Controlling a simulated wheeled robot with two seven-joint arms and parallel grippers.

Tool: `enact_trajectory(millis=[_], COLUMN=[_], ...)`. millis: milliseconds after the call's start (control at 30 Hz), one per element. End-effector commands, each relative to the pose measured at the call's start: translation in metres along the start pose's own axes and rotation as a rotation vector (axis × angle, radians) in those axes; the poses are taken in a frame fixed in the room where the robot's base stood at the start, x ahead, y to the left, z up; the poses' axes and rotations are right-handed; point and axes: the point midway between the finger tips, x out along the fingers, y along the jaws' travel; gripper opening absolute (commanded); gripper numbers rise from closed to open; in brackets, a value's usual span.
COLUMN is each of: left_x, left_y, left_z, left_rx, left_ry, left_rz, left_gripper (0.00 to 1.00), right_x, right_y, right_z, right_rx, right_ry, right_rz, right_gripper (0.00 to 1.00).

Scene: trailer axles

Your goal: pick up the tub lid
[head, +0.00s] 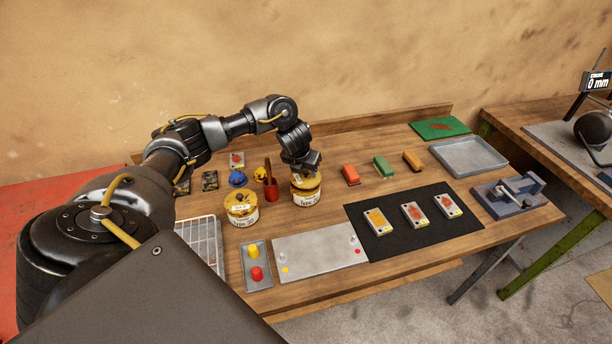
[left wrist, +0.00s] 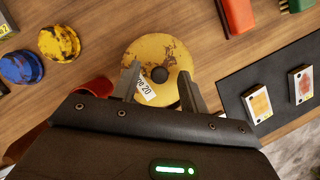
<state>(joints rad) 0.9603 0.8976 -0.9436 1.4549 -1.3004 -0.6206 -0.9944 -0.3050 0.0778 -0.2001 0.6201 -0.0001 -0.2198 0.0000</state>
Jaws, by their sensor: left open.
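Two tubs with worn yellow lids stand on the wooden bench: a left tub (head: 241,209) and a right tub (head: 306,196). My left gripper (head: 304,168) is over the right tub, pointing down, and hides part of its lid. In the left wrist view this round yellow lid (left wrist: 150,50) has a dark knob (left wrist: 160,74) at its middle. My open left fingers (left wrist: 162,84) show on either side of the knob, with nothing gripped. I cannot tell whether they touch the lid. My right gripper is not in view.
A red cup (head: 271,190) with a brush stands close left of the right tub. Blue (head: 237,179) and yellow round pieces sit behind. A grey plate (head: 320,252) and black mat (head: 385,238) lie in front. An empty grey tray (head: 470,157) is at the right.

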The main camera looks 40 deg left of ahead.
Motion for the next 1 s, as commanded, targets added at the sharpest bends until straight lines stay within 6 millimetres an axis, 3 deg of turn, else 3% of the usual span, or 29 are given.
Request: enact_trajectory(millis=[267,600,1000], left_x=[0.0036,0.0033,-0.0022], left_y=[0.0003,0.0004,-0.0001], left_z=[0.0002,0.0002,0.0034], left_rx=[0.001,0.000,-0.001], left_ry=[-0.002,-0.001,-0.003], left_rz=[0.001,0.001,-0.001], left_gripper=[0.43,0.00,0.00], right_x=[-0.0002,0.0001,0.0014], right_y=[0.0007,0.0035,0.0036], right_z=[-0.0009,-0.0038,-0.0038], right_rx=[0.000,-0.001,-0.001], right_ry=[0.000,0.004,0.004], right_rz=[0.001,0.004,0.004], right_gripper=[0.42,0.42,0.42])
